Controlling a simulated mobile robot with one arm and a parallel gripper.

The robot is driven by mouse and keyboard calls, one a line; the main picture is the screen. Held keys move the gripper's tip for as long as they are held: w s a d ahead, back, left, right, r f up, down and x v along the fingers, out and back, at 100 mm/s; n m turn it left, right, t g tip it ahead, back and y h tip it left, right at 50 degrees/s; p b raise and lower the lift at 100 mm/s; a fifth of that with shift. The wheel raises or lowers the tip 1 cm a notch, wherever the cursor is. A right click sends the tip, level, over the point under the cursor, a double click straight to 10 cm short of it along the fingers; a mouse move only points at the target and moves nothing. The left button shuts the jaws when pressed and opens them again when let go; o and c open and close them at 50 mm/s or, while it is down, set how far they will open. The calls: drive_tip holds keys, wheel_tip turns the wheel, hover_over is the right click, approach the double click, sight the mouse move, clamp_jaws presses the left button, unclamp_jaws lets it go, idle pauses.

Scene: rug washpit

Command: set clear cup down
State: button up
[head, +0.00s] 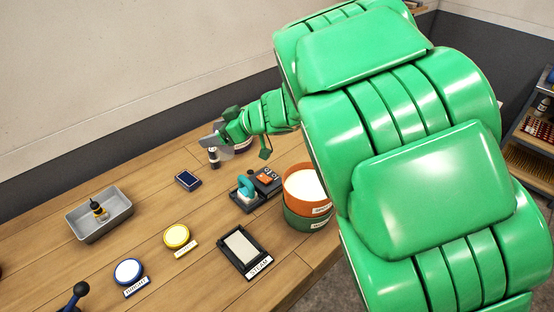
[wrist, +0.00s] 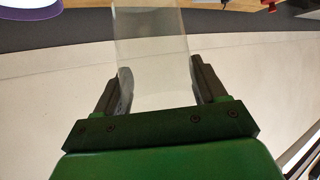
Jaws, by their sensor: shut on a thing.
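The clear cup (wrist: 151,45) is a see-through, straight-sided vessel in the wrist view. It sits between the two dark fingers of my gripper (wrist: 160,75), which is shut on it. In the head view my gripper (head: 224,139) is small and far back, over the rear part of the wooden table. The cup is hard to make out there, and I cannot tell whether its base touches the table.
Near my gripper stand a small dark bottle (head: 213,157) and a dark blue box (head: 188,181). A black device (head: 245,202), stacked orange tub (head: 317,208) and green tub (head: 305,220), yellow disc (head: 177,236) and blue-rimmed disc (head: 128,271) stand nearer.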

drive_tip(key=w+d+m+t+h, duration=0.1)
drive_tip(key=w+d, duration=0.2)
drive_tip(key=d, duration=0.5)
drive_tip(key=w+d+m+t, duration=0.2)
drive_tip(key=w+d, duration=0.1)
drive_tip(key=d, duration=0.6)
drive_tip(key=shift+w+a+f, duration=0.55)
drive_tip(key=shift+w+f, duration=1.65)
drive_tip(key=shift+f, duration=0.8)
drive_tip(key=shift+w+a+f, duration=0.6)
drive_tip(key=shift+w+f, duration=1.65)
drive_tip(key=shift+f, duration=0.8)
drive_tip(key=shift+w+a+f, duration=0.55)
drive_tip(key=shift+w+f, duration=1.65)
drive_tip(key=shift+f, duration=0.8)
drive_tip(key=shift+f, duration=0.1)
drive_tip(key=o, duration=1)
